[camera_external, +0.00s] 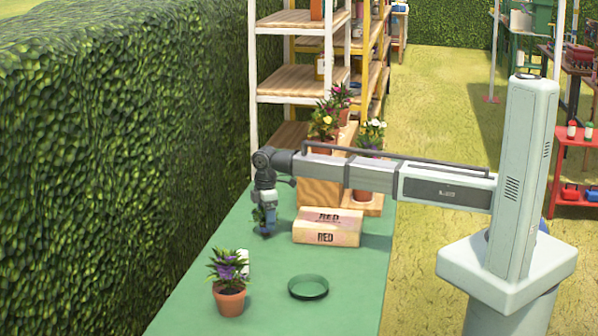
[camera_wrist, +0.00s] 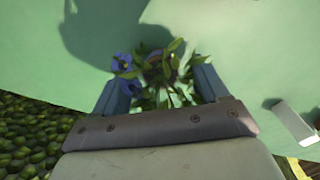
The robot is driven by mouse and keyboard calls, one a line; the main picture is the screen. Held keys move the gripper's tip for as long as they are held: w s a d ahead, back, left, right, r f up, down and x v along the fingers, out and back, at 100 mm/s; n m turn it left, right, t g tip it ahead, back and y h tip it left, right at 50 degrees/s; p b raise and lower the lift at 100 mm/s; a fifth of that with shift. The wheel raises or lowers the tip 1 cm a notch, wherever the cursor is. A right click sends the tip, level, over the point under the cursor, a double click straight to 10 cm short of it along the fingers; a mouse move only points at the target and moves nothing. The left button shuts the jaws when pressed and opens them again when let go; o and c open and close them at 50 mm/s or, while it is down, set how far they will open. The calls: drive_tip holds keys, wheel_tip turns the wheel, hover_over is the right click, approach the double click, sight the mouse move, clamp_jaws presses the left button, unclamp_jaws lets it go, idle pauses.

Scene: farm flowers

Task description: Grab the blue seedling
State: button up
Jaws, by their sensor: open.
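The blue seedling (camera_wrist: 160,72) has blue flowers and green leaves. In the wrist view it sits between the two fingers of my gripper (camera_wrist: 162,88), which are apart on either side of it; some leaves reach past the fingers. In the external view my gripper (camera_external: 265,228) points down at the far left part of the green table, and only a few leaves of the seedling (camera_external: 257,216) show beside it. The rest of the seedling is hidden by my gripper. I cannot tell whether the fingers touch it.
The box marked RED (camera_external: 325,236) stands right of my gripper on the green table (camera_external: 200,308). A potted purple flower (camera_external: 229,290) and a green dish (camera_external: 308,288) are nearer the camera. Potted flowers (camera_external: 325,125) stand on a wooden crate behind. A hedge (camera_external: 120,150) borders the left.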

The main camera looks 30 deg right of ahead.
drive_tip(key=shift+f, duration=0.25)
drive_tip(key=c, duration=1.1)
drive_tip(key=shift+r, duration=0.1)
